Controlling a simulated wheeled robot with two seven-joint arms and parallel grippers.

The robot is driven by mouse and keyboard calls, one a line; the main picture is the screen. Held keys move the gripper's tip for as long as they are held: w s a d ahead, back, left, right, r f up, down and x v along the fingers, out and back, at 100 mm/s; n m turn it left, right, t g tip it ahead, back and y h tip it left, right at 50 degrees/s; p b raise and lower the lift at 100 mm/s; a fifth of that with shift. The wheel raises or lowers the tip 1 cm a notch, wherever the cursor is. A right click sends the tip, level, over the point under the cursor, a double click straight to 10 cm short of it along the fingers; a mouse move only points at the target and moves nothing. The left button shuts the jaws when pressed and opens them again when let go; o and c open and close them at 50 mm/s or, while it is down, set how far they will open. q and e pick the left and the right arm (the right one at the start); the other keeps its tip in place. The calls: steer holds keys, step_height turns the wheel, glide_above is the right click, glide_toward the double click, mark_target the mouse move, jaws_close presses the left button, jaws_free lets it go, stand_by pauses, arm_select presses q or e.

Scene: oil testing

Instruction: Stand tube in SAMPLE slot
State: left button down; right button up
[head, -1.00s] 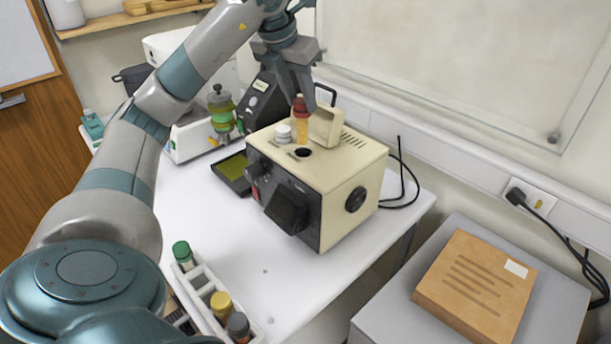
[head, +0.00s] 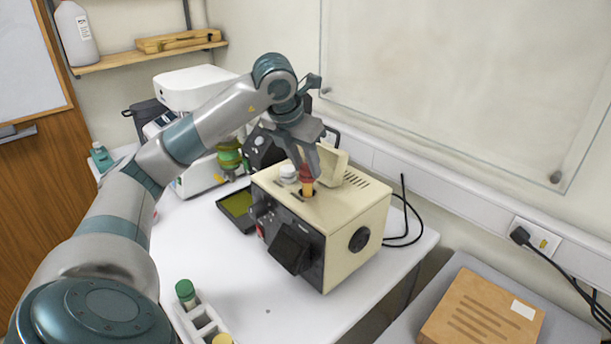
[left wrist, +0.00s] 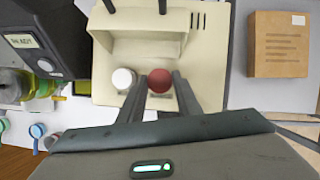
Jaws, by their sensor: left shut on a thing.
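The tube has a red cap and an amber body (head: 308,187). My left gripper (head: 307,172) is shut on it near the cap and holds it upright over the cream tester box (head: 345,212). The tube's lower end meets the dark round slot in the box top and seems to be partly inside it; how deep I cannot tell. In the left wrist view the red cap (left wrist: 159,80) sits between the fingers, seen from above, and hides the slot. A white-capped item (head: 289,173) stands in the box top beside the tube. My right gripper is not in view.
The box's raised cream lid (head: 334,158) stands just behind the tube. A tube rack (head: 205,325) with a green-capped tube is at the front left. A shallow dark tray (head: 236,204) lies left of the box.

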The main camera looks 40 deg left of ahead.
mark_target(307, 186)
arm_select(q)
steer(key=shift+f+p, duration=0.6)
steer(key=shift+f, duration=1.35)
steer(key=c, duration=1.3)
jaws_free()
steer(key=shift+r, duration=0.2)
